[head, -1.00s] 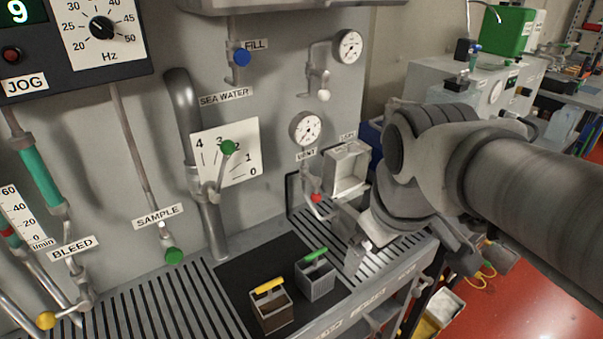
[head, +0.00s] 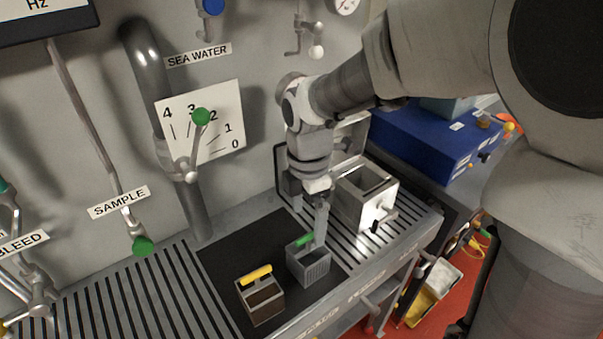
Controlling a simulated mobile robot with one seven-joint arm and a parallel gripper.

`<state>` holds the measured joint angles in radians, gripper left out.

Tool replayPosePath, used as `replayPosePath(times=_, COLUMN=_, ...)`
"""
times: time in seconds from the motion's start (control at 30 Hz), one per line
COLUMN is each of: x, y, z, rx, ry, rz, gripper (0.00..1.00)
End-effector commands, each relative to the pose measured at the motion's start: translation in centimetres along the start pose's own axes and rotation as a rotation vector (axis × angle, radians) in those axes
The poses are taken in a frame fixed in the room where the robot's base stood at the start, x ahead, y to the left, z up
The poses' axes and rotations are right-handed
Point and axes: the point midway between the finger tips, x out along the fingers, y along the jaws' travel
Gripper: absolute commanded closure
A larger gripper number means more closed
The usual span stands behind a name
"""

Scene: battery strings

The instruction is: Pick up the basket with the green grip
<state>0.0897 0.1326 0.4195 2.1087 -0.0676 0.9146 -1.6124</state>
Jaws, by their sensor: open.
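The basket with the green grip (head: 310,266) is a small grey slotted box standing upright on a black mat (head: 225,259) on the bench. Its green grip (head: 305,240) shows at the top, partly covered by my gripper. My gripper (head: 319,236) points down from above, its fingers at the right end of the green grip. It is open. I cannot tell whether the fingers straddle the grip or touch it. A second basket with a yellow grip (head: 262,299) stands on the mat to the left and nearer.
A grey metal box (head: 362,200) stands on the slotted bench just right of my gripper. A wall pipe with a green-knobbed lever (head: 201,117) is behind left. The slotted bench left of the mat is clear.

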Motion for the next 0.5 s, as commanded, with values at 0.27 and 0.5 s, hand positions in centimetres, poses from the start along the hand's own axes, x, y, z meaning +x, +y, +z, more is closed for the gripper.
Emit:
replayPosePath(times=0.27, x=5.7, y=-0.1, z=0.0, rx=0.002, ry=0.001, rz=-0.002, gripper=0.0)
replayPosePath(times=0.5, x=7.3, y=0.0, z=0.0, rx=0.002, ry=0.0, rz=0.001, gripper=0.0)
